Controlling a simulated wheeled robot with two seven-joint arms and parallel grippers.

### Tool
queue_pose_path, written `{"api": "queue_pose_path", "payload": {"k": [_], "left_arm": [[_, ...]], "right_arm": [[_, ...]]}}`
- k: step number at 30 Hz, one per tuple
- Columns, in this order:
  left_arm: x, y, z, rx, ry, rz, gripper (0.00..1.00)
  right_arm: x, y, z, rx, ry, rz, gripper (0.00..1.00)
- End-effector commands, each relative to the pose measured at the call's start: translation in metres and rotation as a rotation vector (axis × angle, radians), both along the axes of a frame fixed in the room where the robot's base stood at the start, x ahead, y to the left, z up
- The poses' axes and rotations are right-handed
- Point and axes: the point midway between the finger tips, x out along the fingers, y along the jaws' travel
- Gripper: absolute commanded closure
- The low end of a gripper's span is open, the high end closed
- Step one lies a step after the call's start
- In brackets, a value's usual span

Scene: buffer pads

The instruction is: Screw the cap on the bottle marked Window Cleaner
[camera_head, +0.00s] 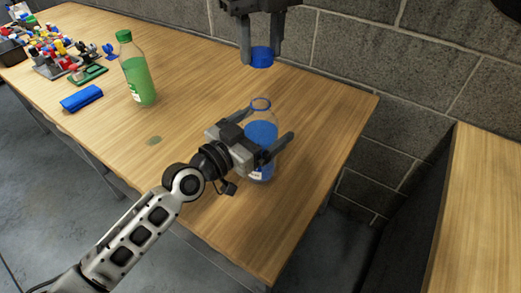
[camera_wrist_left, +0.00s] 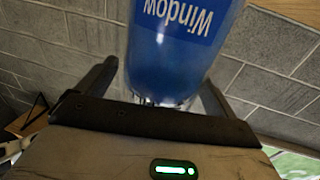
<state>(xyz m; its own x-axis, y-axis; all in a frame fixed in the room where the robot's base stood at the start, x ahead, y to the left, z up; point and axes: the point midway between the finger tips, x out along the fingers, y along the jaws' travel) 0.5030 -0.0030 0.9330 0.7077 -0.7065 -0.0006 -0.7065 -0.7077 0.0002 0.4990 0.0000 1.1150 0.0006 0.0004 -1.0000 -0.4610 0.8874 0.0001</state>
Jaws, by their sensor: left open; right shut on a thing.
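The Window Cleaner bottle (camera_head: 261,134), clear with blue liquid, stands upright and uncapped near the table's right end. Its blue label reads "Window", upside down, in the left wrist view (camera_wrist_left: 178,45). My left gripper (camera_head: 271,123) is open, with its fingers on either side of the bottle; I cannot tell whether they touch it. My right gripper (camera_head: 261,60) is shut on the blue cap (camera_head: 262,56) and holds it above the bottle's mouth, apart from it. The lower bottle is partly hidden by my left gripper.
A green-capped bottle of green liquid (camera_head: 138,78) stands to the left on the wooden table (camera_head: 195,65). A blue case (camera_head: 81,98) and several small coloured parts lie farther left. A grey block wall (camera_head: 400,70) runs behind.

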Motion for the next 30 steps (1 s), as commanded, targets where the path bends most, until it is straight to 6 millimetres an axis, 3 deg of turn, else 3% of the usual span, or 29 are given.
{"api": "queue_pose_path", "payload": {"k": [2,9,14,23,30], "left_arm": [[0.000,0.000,0.000,0.000,0.000,0.000,0.07],[0.000,0.000,0.000,0.000,0.000,0.000,0.74],[0.000,0.000,0.000,0.000,0.000,0.000,0.74],[0.000,0.000,0.000,0.001,-0.001,0.000,0.74],[0.000,0.001,0.000,0.001,0.000,0.000,0.74]], "right_arm": [[0.000,0.000,0.000,0.000,0.000,0.000,0.83],[0.000,0.000,0.000,0.000,0.000,0.000,0.83],[0.000,0.000,-0.007,0.000,0.002,0.000,0.83],[0.001,0.000,-0.047,-0.001,0.003,0.000,0.83],[0.001,0.000,-0.050,-0.001,0.000,0.000,0.83]]}}
